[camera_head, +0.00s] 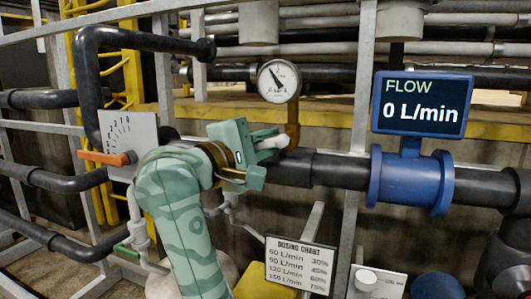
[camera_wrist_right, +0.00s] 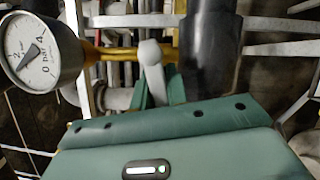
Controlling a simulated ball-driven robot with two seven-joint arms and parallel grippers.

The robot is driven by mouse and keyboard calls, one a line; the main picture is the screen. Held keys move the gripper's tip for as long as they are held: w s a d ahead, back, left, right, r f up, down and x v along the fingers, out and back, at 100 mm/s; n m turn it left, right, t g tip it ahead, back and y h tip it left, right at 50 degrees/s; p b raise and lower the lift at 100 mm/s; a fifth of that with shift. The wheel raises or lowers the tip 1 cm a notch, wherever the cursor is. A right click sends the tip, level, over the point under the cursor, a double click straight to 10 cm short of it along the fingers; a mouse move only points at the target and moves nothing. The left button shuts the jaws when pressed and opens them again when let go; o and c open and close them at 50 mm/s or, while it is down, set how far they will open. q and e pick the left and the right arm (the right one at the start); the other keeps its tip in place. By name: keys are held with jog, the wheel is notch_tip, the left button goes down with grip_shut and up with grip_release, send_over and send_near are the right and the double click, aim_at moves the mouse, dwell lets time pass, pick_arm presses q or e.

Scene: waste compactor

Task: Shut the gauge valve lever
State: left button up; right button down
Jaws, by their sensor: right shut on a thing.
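My right gripper (camera_head: 268,150) is shut on a pale grey stub, which I take as the gauge valve lever (camera_wrist_right: 151,62). In the right wrist view the lever's rounded end sticks out between my green fingers (camera_wrist_right: 156,90), in front of a brass pipe. The fingers hide its lower part. The round white pressure gauge (camera_head: 279,81) stands on a brass stem just above my gripper in the head view. It also shows at the left in the right wrist view (camera_wrist_right: 35,52). The valve body is mostly hidden. My left gripper is not in view.
A thick black pipe (camera_head: 335,170) runs right from my gripper to a blue flow meter (camera_head: 421,104) reading 0 L/min. An orange lever (camera_head: 105,158) sits on a scale plate at left. A dosing chart (camera_head: 300,263) stands below. Grey frame posts (camera_head: 364,75) stand close by.

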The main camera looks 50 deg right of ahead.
jog(key=shift+m+y, duration=0.3)
jog(key=shift+m, duration=0.4)
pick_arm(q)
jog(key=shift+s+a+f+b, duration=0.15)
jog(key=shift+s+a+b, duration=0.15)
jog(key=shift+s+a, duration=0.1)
pick_arm(e)
jog(key=shift+r+m, duration=0.25)
jog(key=shift+m, duration=0.35)
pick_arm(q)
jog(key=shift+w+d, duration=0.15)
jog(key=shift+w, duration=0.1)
pick_arm(e)
jog(key=c, duration=1.4)
grip_release()
jog(key=shift+r, duration=0.1)
jog(key=shift+a, duration=0.1)
